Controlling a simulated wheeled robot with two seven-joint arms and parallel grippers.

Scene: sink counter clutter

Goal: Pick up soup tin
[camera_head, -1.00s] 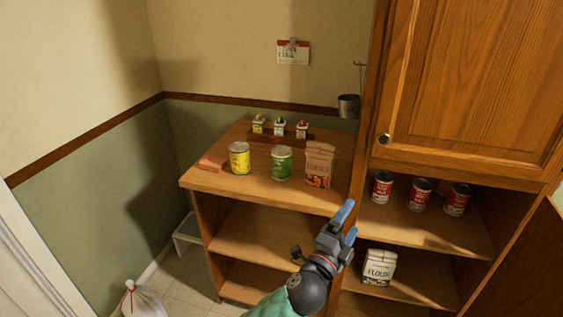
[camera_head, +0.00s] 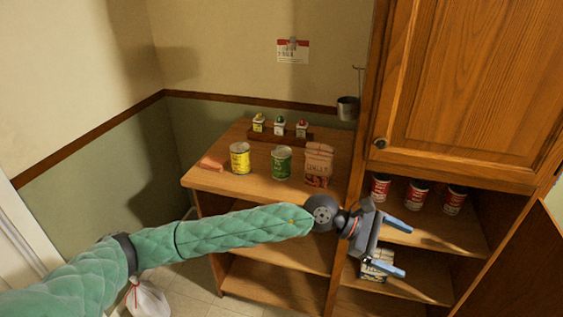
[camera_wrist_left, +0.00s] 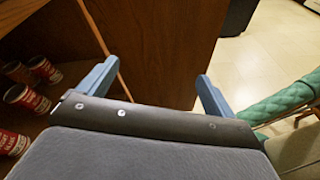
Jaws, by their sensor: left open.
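Three red soup tins with white lower bands stand in a row on the upper shelf of the right cupboard: a left tin (camera_head: 380,187), a middle tin (camera_head: 417,194) and a right tin (camera_head: 455,200). Red tins (camera_wrist_left: 27,98) also show at the left edge of the left wrist view. My left gripper (camera_head: 401,248) is open and empty, in front of the shelves and below the tins, its blue fingers pointing right. In the left wrist view the space between the fingers (camera_wrist_left: 158,85) holds nothing; a dark wooden panel lies beyond. My right gripper is not in the head view.
A yellow can (camera_head: 240,158), a green can (camera_head: 281,163) and a paper bag (camera_head: 318,164) stand on the left counter. A flour bag (camera_head: 376,264) on the lower shelf is partly hidden by my gripper. An open door (camera_head: 520,262) bounds the right side.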

